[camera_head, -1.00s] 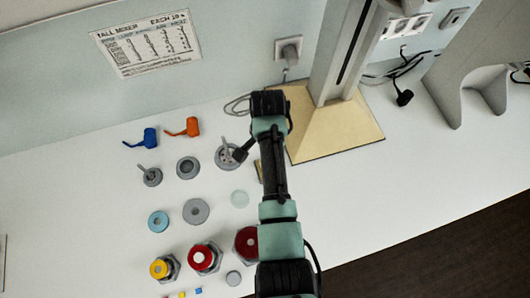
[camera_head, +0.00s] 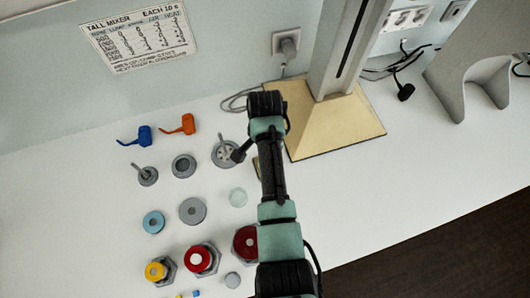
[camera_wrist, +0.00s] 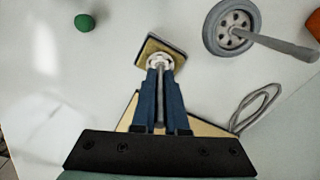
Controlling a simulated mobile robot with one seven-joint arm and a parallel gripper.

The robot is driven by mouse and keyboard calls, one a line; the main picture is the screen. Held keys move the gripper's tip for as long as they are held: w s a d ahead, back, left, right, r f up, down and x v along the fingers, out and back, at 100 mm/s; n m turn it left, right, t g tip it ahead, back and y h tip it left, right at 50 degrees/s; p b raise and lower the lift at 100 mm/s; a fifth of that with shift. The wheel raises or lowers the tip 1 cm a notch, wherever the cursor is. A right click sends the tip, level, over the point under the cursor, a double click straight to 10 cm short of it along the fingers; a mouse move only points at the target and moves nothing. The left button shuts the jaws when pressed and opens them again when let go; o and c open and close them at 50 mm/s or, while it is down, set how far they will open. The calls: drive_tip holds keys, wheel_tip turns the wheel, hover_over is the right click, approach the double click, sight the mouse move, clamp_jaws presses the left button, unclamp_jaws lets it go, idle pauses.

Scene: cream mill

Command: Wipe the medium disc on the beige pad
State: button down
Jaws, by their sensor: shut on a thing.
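My gripper (camera_wrist: 163,78) has its blue fingers shut on the thin grey stem of the medium disc (camera_wrist: 160,61), a small pale disc with holes. The disc is over the beige pad (camera_wrist: 153,43), a small square with a dark edge. I cannot tell whether the disc touches the pad. In the head view the pad (camera_head: 256,168) shows only as a sliver beside my arm, and the gripper's fingers and the held disc are hidden there.
A larger holed disc with a stem (camera_wrist: 231,27) rests in a grey ring right of the pad, also in the head view (camera_head: 225,153). Left of it are an empty-looking grey ring (camera_head: 184,166) and a small stemmed disc (camera_head: 147,176). A beige column base (camera_head: 335,130) stands close right.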

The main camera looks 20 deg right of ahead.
drive_tip(key=shift+f, duration=0.4)
idle(0.3)
drive_tip(key=shift+s+p, duration=0.5)
drive_tip(key=shift+s, duration=0.1)
drive_tip(key=shift+w, duration=0.15)
drive_tip(key=shift+w+b, duration=0.9)
drive_tip(key=shift+w, duration=0.15)
drive_tip(key=shift+s+r, duration=0.1)
drive_tip(key=shift+s, duration=0.05)
drive_tip(key=shift+s+p, duration=0.9)
drive_tip(key=shift+p, duration=0.25)
drive_tip(key=shift+s, duration=0.2)
drive_tip(key=shift+w, duration=0.25)
drive_tip(key=shift+w+b, duration=0.85)
drive_tip(key=shift+w, duration=0.15)
